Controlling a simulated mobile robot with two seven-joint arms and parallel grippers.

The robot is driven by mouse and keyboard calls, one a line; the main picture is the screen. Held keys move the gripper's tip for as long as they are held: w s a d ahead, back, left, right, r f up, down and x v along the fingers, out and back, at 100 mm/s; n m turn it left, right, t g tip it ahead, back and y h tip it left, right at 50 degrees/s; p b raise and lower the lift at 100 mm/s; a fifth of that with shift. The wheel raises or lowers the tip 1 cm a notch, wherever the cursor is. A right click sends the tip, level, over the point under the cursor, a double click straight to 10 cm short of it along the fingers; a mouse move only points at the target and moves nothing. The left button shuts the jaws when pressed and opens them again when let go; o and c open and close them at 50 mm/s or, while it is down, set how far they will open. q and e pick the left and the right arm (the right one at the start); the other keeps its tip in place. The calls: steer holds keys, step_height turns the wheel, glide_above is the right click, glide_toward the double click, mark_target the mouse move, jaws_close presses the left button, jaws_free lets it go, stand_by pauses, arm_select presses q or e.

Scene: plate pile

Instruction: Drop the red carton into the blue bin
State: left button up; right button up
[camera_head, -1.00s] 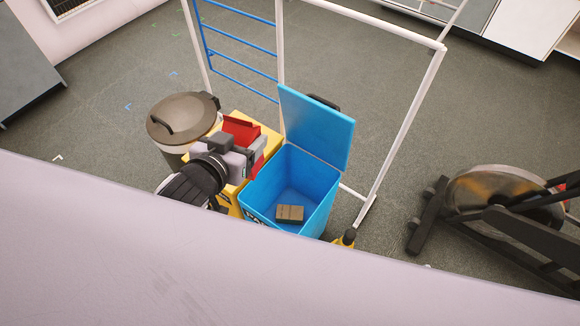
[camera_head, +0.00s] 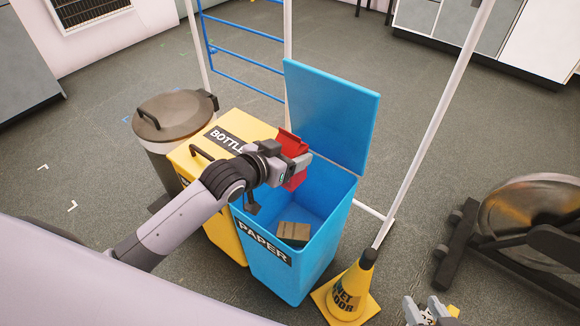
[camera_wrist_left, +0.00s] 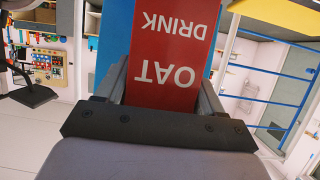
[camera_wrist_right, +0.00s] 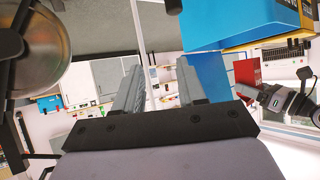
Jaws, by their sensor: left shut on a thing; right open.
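The red carton (camera_head: 294,148) is in my left gripper (camera_head: 297,164), over the left part of the blue bin's opening. In the left wrist view the carton (camera_wrist_left: 172,45) fills the space between the fingers and reads "OAT DRINK". The blue bin (camera_head: 275,268) is labelled "PAPER", and its lid (camera_head: 333,112) stands open at the back. A brown box (camera_head: 293,233) lies inside the bin. My right gripper (camera_head: 430,310) is at the bottom edge of the head view, and its fingers are apart and empty in the right wrist view (camera_wrist_right: 160,85).
A yellow bin (camera_head: 188,157) labelled "BOTTLE" stands left of the blue bin, with a grey lidded can (camera_head: 173,115) beyond it. A yellow wet-floor cone (camera_head: 349,290) stands at the blue bin's right front. A white frame pole (camera_head: 430,135) rises behind.

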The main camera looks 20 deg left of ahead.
arm_select(q)
steer(key=shift+w+f+b, duration=0.15)
steer(key=shift+f+b, duration=0.95)
steer(key=shift+f, duration=0.05)
steer(key=shift+f+b, duration=0.9)
steer(key=shift+b, duration=0.25)
steer(key=shift+f+b, duration=0.9)
steer(key=shift+b, duration=0.3)
steer(key=shift+f+b, duration=0.3)
steer(key=shift+b, duration=0.1)
arm_select(e)
steer(key=shift+w+a+f+t+y, duration=0.15)
steer(key=shift+w+a+y, duration=0.25)
steer(key=shift+a, duration=0.5)
steer(key=shift+w+a+f+t+y, duration=0.1)
steer(key=shift+w+a+y, duration=0.35)
steer(key=shift+a, duration=0.5)
steer(key=shift+w+a+f+t+y, duration=0.15)
steer(key=shift+w+a+y, duration=0.1)
steer(key=shift+a+y, duration=0.5)
steer(key=shift+a+r, duration=0.1)
steer(key=shift+a, duration=0.05)
arm_select(q)
steer(key=o, duration=1.1)
